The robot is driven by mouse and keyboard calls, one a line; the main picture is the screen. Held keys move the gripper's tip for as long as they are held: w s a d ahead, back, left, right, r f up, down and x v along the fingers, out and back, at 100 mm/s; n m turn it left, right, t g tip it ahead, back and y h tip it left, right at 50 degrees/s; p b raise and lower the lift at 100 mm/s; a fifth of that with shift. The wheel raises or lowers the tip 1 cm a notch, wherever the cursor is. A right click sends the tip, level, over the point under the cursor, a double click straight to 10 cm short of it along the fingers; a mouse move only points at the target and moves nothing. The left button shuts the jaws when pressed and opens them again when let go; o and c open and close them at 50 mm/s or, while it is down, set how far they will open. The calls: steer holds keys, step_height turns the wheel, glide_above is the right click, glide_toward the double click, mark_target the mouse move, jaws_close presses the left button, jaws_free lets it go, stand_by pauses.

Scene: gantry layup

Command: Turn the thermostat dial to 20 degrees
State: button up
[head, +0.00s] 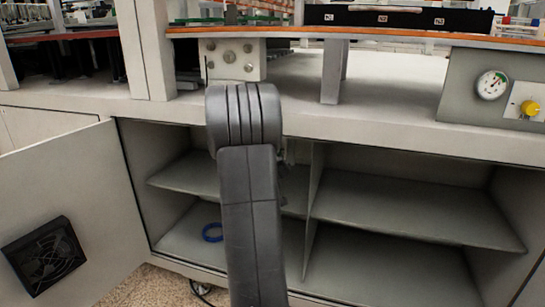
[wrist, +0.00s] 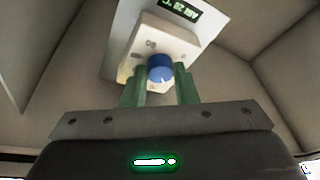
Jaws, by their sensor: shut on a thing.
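The thermostat is a pale box (wrist: 172,40) on a light panel in the wrist view, seen from below and tilted. Its blue round dial (wrist: 160,66) sticks out from its near face, with a small pale mark near the lower edge. A dark display (wrist: 180,12) with green characters sits above it; the text looks inverted and is too small to read surely. My gripper (wrist: 160,78) has its two green fingers on either side of the dial, shut on it. In the head view my arm covers the gripper, and the thermostat does not show.
An open cabinet with shelves (head: 410,205) lies below the bench (head: 400,135). Its open door (head: 75,215) with a black fan (head: 44,255) stands at left. A gauge (head: 492,85) and yellow knob (head: 530,108) are at right.

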steer(key=shift+n, duration=0.3)
steer(key=o, duration=1)
steer(key=shift+s, duration=0.1)
steer(key=p+v, duration=0.1)
steer(key=v, duration=1.2)
steer(key=shift+s+f, duration=0.2)
steer(key=shift+s, duration=0.15)
steer(key=shift+d, duration=0.1)
steer(key=b+x, duration=0.1)
steer(key=x, duration=1.3)
